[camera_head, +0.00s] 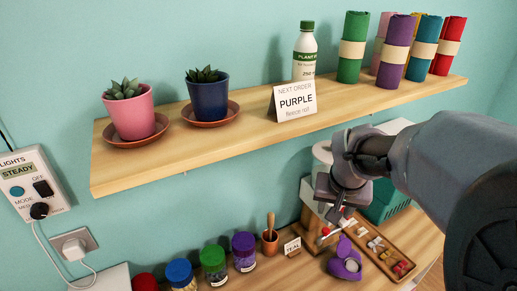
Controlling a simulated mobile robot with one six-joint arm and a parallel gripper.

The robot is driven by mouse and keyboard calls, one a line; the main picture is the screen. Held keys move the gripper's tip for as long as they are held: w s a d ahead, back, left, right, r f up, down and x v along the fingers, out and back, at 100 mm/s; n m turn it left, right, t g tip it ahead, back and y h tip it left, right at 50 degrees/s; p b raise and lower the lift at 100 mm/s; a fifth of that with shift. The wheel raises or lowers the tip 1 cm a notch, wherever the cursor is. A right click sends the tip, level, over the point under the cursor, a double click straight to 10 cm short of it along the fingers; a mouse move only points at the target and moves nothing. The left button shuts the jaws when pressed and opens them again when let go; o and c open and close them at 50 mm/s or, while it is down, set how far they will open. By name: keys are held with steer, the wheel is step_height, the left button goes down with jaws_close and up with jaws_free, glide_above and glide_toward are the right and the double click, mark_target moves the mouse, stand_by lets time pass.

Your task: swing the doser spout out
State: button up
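My arm enters from the right, and my gripper (330,212) points down below the shelf, above the right part of the lower worktop. Its fingers are small and overlap the things behind, so I cannot tell if it is open or shut. Behind and left of it stands a pale upright unit with a wooden lower part (311,212), possibly the doser; my gripper covers much of it. A small red knob (326,231) and a thin light rod show just under the gripper. I cannot make out the spout clearly, nor whether anything touches it.
A wooden shelf (220,149) with potted succulents, a bottle, a card reading PURPLE and fabric rolls spans above.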

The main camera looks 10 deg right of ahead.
mark_target(326, 230)
steer(key=b+x, duration=0.5)
steer(key=x, duration=1.1)
steer(key=shift+d+f, duration=0.2)
steer(key=shift+f, duration=0.1)
jaws_close()
stand_by(0.4)
